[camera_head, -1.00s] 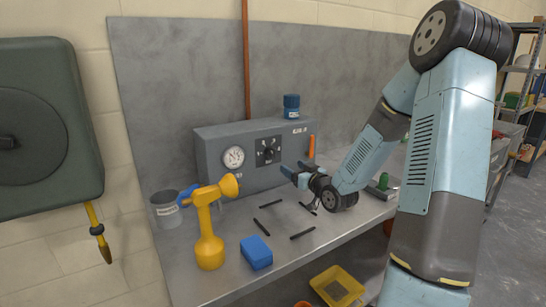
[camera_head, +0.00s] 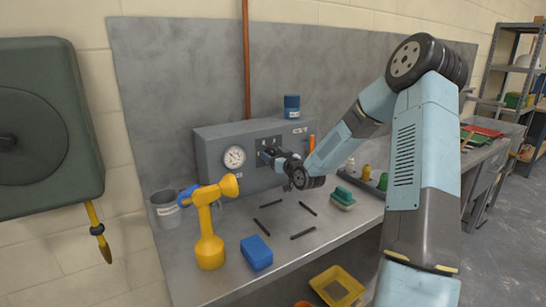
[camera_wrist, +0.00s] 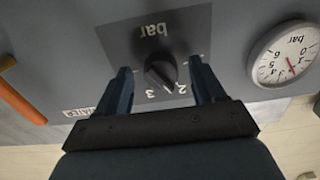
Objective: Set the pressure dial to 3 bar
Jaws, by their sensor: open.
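The pressure dial is a dark round knob (camera_wrist: 160,72) on a black plate marked "bar", upside down in the wrist view. The numbers 2 and 3 show beside it. Its tapered end seems to point between them, but I cannot tell exactly. My gripper (camera_wrist: 160,66) is open, one finger on either side of the knob; I cannot tell whether they touch it. In the head view my gripper (camera_head: 266,156) is at the front of the grey box (camera_head: 210,170) and hides most of the dial. A round white gauge (camera_head: 234,157) sits left of it; its needle also shows in the wrist view (camera_wrist: 287,55).
An orange handle (camera_head: 312,143) is at the box's right end. A blue can (camera_head: 291,106) stands on top. On the bench are a yellow sprayer-like object (camera_head: 208,230), a blue block (camera_head: 256,252), a grey bucket (camera_head: 166,210) and several dark sticks (camera_head: 269,203).

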